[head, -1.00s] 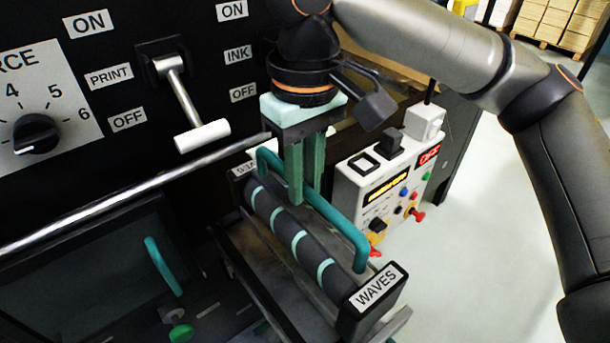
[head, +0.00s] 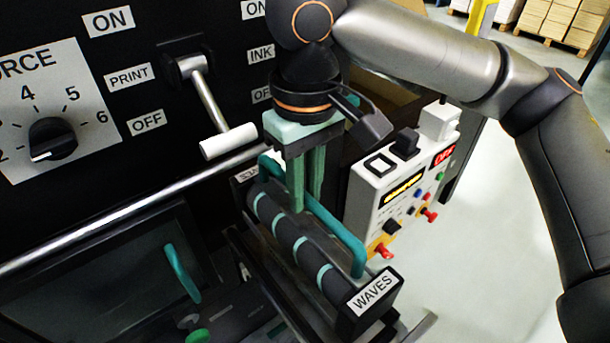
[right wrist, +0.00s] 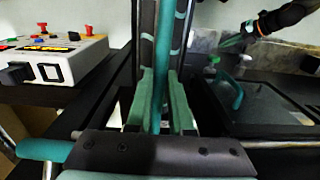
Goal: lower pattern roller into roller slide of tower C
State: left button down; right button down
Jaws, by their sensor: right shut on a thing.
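The pattern roller (head: 290,232) is a dark cylinder with light teal bands, between black end plates. Its near end plate has the label WAVES (head: 371,292), and a teal handle (head: 338,237) runs along its top. My right gripper (head: 306,205) points down and is shut on the handle; in the right wrist view its green fingers (right wrist: 160,120) lie on both sides of the teal bar. The roller is over the slide rails (head: 262,285) of the tower; whether it touches them I cannot tell. My left gripper is not clearly identifiable in the head view.
A control box (head: 400,185) with buttons and a display stands right of the roller. A white-handled lever (head: 228,142) and a long metal bar (head: 120,212) are at the left, by the dial (head: 52,139). A dark window with a teal handle (head: 181,272) is lower left.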

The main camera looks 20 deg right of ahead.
aim_at(306, 222)
jog(key=shift+f, duration=3.45)
jog(key=c, duration=0.7)
grip_release()
jog(key=shift+f+b, duration=0.2)
jog(key=shift+b, duration=0.1)
jog(key=shift+r+p, duration=0.3)
jog(key=shift+r, duration=1.55)
jog(key=s+d, duration=0.1)
jog(key=s, duration=0.4)
jog(key=s+d+r, duration=0.1)
jog(key=s+d, duration=0.1)
jog(key=s, duration=0.3)
jog(key=s+d+r, duration=0.1)
jog(key=s+d, duration=0.1)
jog(key=s, duration=0.3)
jog(key=shift+d, duration=0.2)
